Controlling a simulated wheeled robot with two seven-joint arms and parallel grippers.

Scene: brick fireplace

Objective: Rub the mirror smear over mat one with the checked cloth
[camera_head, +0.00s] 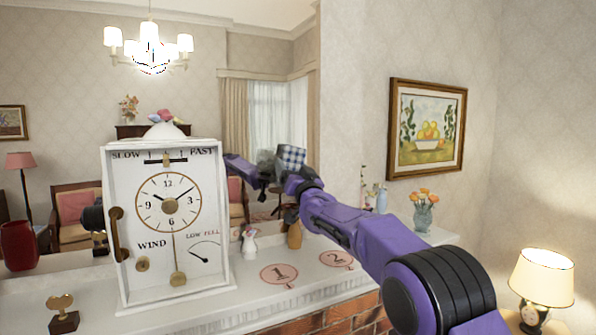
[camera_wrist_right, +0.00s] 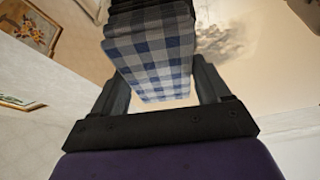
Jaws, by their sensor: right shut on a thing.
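The blue, white and grey checked cloth (camera_head: 291,157) is in my right gripper (camera_head: 289,168), up in front of the mirror (camera_head: 245,100). In the right wrist view the cloth (camera_wrist_right: 150,62) sits between both fingers like a folded pad. The dark grey mirror smear (camera_wrist_right: 217,40) shows just right of the cloth there; I cannot tell whether the cloth touches the glass. Mat one (camera_head: 279,275), a pink disc marked 1, lies on the mantel below and slightly left of the cloth. Mat two (camera_head: 337,259) lies to its right. My left gripper is not in view.
A tall white clock box (camera_head: 165,225) stands on the mantel (camera_head: 245,300) left of mat one. A white figurine (camera_head: 249,241), an orange vase (camera_head: 295,235) and a flower vase (camera_head: 424,215) stand near. A lamp (camera_head: 541,280) is at lower right.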

